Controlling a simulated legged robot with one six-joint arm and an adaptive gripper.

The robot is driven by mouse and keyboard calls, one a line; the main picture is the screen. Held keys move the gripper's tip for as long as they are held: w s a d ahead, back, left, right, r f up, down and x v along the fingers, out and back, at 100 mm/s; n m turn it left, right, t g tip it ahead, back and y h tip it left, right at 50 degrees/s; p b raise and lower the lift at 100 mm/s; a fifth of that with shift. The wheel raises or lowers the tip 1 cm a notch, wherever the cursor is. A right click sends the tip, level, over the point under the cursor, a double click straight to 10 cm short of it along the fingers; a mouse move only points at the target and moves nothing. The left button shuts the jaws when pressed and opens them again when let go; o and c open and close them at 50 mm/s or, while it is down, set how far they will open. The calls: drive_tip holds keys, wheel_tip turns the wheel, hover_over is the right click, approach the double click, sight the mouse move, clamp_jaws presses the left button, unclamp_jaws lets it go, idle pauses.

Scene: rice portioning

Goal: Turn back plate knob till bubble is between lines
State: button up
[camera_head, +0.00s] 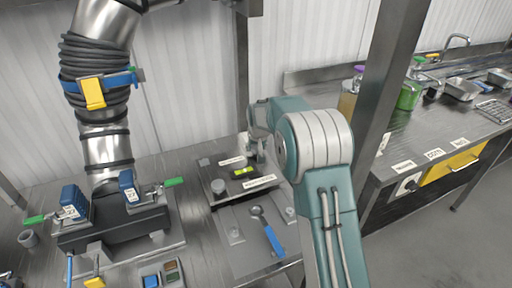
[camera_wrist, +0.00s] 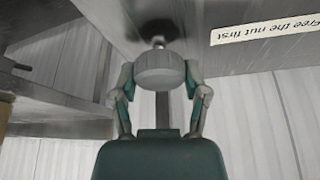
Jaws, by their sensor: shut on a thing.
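My gripper (camera_wrist: 160,85) is shut on a round grey knob (camera_wrist: 160,68), one finger on each side of it in the wrist view. In the head view my gripper (camera_head: 258,148) is at the back right of a dark plate (camera_head: 208,167), and my arm hides part of it. A level with a yellow-green vial (camera_head: 243,170) lies on the plate, just left of and in front of my gripper. The bubble and its lines are too small to make out. Another grey knob (camera_head: 218,186) stands at the plate's front left.
A blue-handled wrench (camera_head: 270,235) lies in front of the plate. A label reading "Free the nut first" (camera_wrist: 265,33) shows in the wrist view. A steel post (camera_head: 385,85) and a sink counter (camera_head: 425,130) are on the right.

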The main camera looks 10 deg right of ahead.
drive_tip(key=shift+s+f, duration=0.1)
drive_tip(key=shift+f, duration=0.15)
drive_tip(key=m+h, duration=0.1)
drive_tip(key=m, duration=0.2)
drive_tip(key=m+g+h, duration=0.1)
drive_tip(key=m, duration=0.4)
drive_tip(key=m+g+h, duration=0.1)
drive_tip(key=m, duration=0.2)
drive_tip(key=shift+h, duration=0.3)
drive_tip(key=shift+m, duration=0.3)
drive_tip(key=o, duration=1.1)
drive_tip(key=shift+a, duration=0.1)
drive_tip(key=shift+o, duration=0.2)
drive_tip(key=shift+r, duration=0.1)
drive_tip(key=shift+r, duration=0.15)
